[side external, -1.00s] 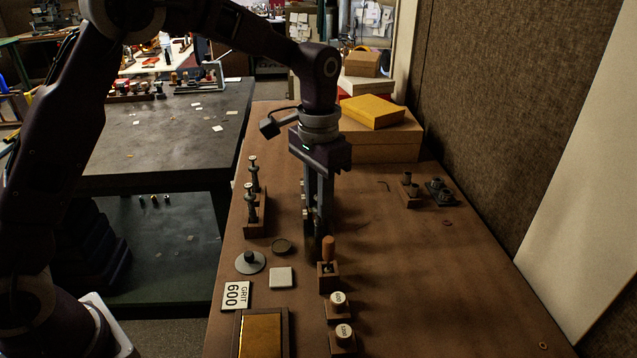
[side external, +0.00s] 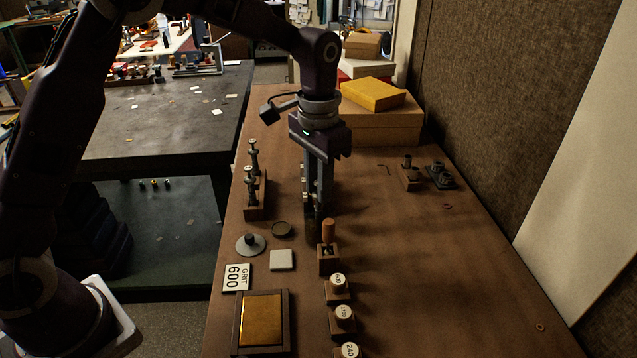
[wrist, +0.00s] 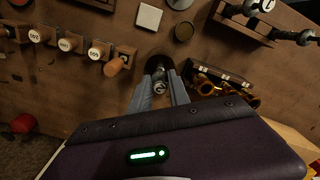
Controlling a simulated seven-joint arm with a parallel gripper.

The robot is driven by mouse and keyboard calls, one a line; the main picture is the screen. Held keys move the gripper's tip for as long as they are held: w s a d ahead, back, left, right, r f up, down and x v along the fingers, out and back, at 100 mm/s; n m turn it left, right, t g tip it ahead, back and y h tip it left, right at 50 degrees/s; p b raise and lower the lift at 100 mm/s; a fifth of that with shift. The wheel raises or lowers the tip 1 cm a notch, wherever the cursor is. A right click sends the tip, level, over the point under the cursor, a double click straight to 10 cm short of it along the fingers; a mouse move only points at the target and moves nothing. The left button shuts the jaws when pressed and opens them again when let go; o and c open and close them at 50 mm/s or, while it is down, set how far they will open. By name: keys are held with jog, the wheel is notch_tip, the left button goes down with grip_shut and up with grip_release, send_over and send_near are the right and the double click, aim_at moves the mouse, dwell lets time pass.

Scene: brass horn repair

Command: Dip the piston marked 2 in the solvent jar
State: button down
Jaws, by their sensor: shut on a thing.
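My gripper (side external: 315,208) points straight down over the bench and is shut on a piston. In the wrist view the piston's round pale cap (wrist: 159,87) shows between my fingers (wrist: 160,92); its mark is too small to read surely. The dark solvent jar (side external: 313,229) stands directly below my fingers, and its dark round shape shows beyond the piston in the wrist view (wrist: 158,62). The piston's lower end is hidden, so I cannot tell how deep it sits in the jar. A wooden rack (side external: 255,212) to the left holds two other upright pistons.
A wooden block with an orange handle (side external: 328,231) stands close to the jar's right. A dark round lid (side external: 281,229), white pad (side external: 281,260) and grey disc (side external: 250,244) lie to the left. A case of brass parts (wrist: 222,85) shows in the wrist view. The right bench is mostly clear.

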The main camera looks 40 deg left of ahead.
jog(key=shift+f, duration=0.25)
dwell(0.4)
dwell(3.9)
jog(key=shift+r, duration=1.55)
notch_tip(320, 180, up, 11)
dwell(1.2)
